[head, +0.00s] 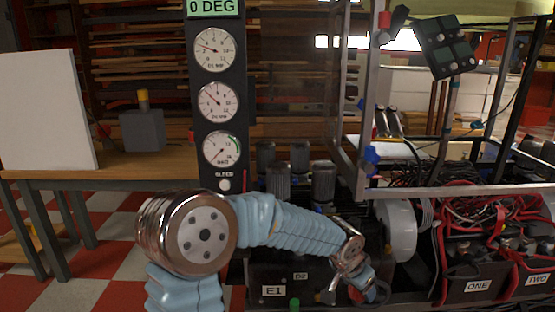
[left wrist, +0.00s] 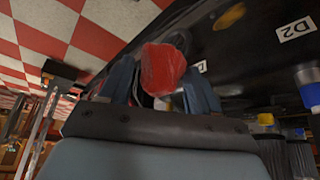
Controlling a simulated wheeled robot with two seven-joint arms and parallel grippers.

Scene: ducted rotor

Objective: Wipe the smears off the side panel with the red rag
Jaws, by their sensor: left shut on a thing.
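The red rag (left wrist: 163,68) is bunched between the two fingers of my left gripper (left wrist: 160,88), which is shut on it. In the left wrist view, the black panel (left wrist: 245,55) lies just beyond the rag, with a yellowish smear (left wrist: 229,16) near the top. I cannot tell whether the rag touches the panel. My right gripper is not in view.
A black column with dials (head: 218,100) rises behind my arm. Dark cylinders (head: 324,182) stand above the panel. A wooden table (head: 130,165) stands at left over open checkered floor.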

